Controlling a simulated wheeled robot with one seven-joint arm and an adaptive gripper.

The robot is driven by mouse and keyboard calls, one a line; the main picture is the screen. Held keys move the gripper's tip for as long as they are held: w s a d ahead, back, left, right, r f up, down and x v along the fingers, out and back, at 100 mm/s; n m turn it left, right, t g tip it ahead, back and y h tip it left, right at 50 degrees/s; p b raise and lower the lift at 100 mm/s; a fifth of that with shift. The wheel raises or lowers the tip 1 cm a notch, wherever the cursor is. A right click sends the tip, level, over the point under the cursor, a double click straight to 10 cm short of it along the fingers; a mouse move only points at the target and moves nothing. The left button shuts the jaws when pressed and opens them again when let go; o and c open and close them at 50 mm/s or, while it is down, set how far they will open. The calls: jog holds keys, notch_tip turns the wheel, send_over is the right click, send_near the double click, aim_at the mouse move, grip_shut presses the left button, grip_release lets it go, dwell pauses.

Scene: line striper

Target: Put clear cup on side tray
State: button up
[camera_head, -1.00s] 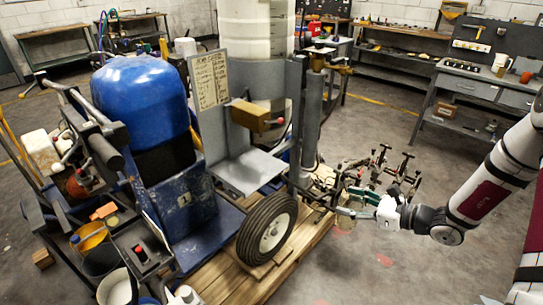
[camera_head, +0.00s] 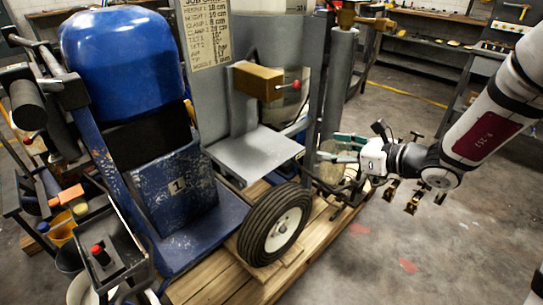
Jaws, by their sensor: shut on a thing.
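My gripper (camera_head: 330,147) reaches in from the right, with its two teal fingers pointing left. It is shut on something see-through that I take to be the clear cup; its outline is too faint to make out. The gripper is just right of the grey post, above the right side of the pallet. The flat grey side tray (camera_head: 253,160) is fixed to the line striper left of the post, behind the wheel. Its visible top is bare. The post stands between my gripper and the tray in the picture.
The grey post (camera_head: 338,85) and a brass-coloured block with a red knob (camera_head: 258,82) rise by the tray. A black tyre (camera_head: 273,225) stands in front on the wooden pallet (camera_head: 215,285). Clamps (camera_head: 412,198) show below my wrist. The right floor is mostly clear.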

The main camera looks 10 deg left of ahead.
aim_at(322, 147)
jog(key=shift+w+a+r+b, duration=0.1)
jog(key=shift+w+a+b, duration=0.05)
jog(key=shift+a+b, duration=0.65)
jog(key=shift+w+a+b, duration=0.1)
jog(key=shift+a+b, duration=0.6)
jog(key=shift+b, duration=0.05)
jog(key=w+a, duration=0.3)
jog(key=a, duration=0.2)
jog(key=w+a+b, duration=0.1)
jog(key=w+a, duration=0.6)
jog(key=a, duration=0.2)
jog(key=shift+w+a+b, duration=0.3)
jog(key=shift+w, duration=0.1)
jog(key=shift+d+f+b, duration=0.1)
jog(key=shift+f+b, duration=0.15)
jog(key=shift+b, duration=0.05)
jog(key=o, duration=1.2)
jog(key=shift+r, duration=0.15)
